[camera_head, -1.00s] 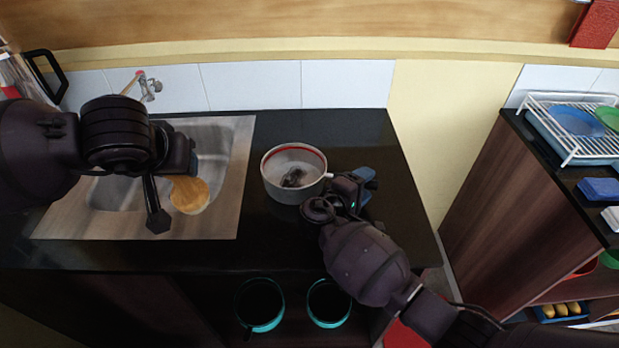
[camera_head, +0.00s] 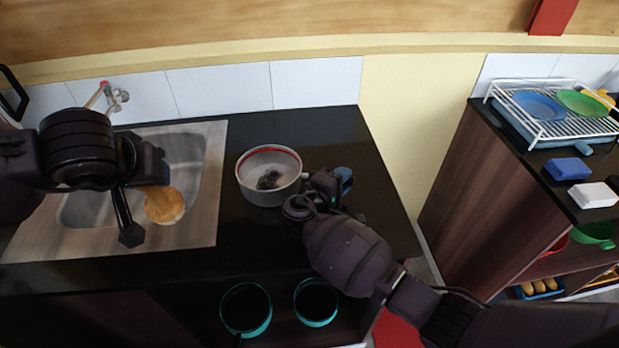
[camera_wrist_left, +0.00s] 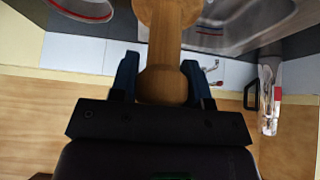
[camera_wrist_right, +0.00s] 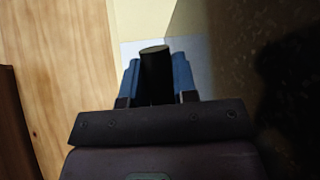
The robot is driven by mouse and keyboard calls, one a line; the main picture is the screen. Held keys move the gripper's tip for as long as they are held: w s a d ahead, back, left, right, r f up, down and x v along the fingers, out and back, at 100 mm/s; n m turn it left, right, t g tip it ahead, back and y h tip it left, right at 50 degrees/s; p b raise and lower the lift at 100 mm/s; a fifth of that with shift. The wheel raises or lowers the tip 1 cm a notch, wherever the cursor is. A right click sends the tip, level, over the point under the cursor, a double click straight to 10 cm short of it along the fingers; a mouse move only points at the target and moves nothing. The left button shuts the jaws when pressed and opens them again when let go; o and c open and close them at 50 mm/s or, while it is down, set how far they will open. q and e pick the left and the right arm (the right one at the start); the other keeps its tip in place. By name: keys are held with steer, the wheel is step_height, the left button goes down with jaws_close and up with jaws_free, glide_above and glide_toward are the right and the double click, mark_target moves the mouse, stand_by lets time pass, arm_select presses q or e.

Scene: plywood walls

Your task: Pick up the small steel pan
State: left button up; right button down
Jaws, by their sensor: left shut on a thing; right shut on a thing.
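The small steel pan (camera_head: 262,193) is grey with a red line inside its rim and something dark in it. It appears to sit upright on the black counter, right of the sink. My right gripper (camera_head: 328,187) is at the pan's right side. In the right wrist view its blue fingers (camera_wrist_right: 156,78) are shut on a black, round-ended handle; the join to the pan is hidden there. My left gripper (camera_head: 152,172) is over the sink, shut on a wooden utensil (camera_head: 164,207) with a round end. The utensil also shows in the left wrist view (camera_wrist_left: 165,45).
The steel sink (camera_head: 205,160) is at left, with a tap (camera_head: 115,98) behind it. Two teal-rimmed pots (camera_head: 246,328) stand below the counter front. A white dish rack (camera_head: 550,128) with plates stands on the right cabinet. The counter right of the pan is narrow.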

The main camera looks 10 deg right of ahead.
step_height(320, 180, up, 9)
steer(key=shift+r, duration=0.1)
steer(key=shift+f, duration=4.55)
steer(key=c, duration=0.9)
jaws_free()
steer(key=shift+c, duration=0.2)
steer(key=c, duration=0.9)
